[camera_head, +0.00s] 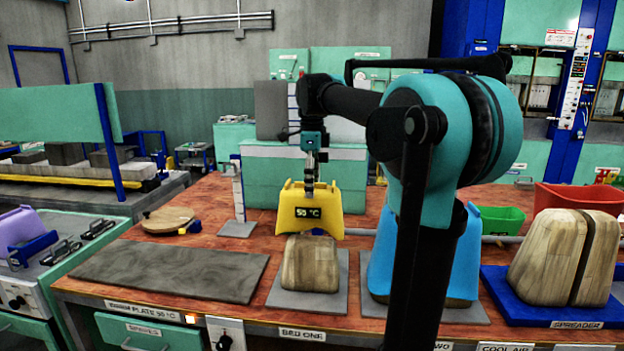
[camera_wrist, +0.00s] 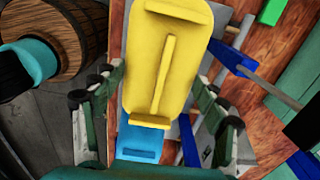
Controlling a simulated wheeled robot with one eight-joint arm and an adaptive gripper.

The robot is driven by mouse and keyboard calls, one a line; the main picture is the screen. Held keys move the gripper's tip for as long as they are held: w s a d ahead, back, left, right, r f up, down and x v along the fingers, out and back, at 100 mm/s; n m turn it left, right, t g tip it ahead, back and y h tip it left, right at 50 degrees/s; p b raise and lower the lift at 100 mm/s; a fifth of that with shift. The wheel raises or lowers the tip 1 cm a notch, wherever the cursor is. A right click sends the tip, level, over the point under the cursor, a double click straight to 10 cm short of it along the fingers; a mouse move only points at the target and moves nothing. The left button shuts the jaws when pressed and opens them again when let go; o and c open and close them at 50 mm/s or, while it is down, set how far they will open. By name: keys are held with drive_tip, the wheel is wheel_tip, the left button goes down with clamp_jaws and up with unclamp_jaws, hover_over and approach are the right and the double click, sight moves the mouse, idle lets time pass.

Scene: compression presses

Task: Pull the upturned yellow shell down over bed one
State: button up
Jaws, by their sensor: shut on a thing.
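The yellow shell (camera_head: 340,197) stands behind bed one and shows a small "50 °C" display on its front. Bed one is a rounded wooden form (camera_head: 310,265) on a grey plate (camera_head: 335,300), marked "BED ONE" at the table edge. The form's top is bare, and the shell is behind and above it. My gripper (camera_head: 309,188) reaches down from above and is shut on the yellow shell at its upper middle. In the wrist view, the yellow shell (camera_wrist: 168,60) with its raised rib lies between the fingers of my gripper (camera_wrist: 160,115). The fingertips' exact contact is unclear.
A blue shell (camera_head: 382,255), partly hidden by my arm, covers the neighbouring bed. A split wooden spreader (camera_head: 562,255) stands at right. A dark grey plate (camera_head: 175,270) lies at left, with a wooden disc (camera_head: 168,218) behind it. Red (camera_head: 580,197) and green (camera_head: 500,218) bins stand behind.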

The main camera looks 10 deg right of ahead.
wheel_tip(320, 180, down, 14)
drive_tip(key=shift+f, duration=0.25)
idle(0.6)
drive_tip(key=shift+f, duration=0.6)
idle(0.6)
drive_tip(key=o, duration=1.8)
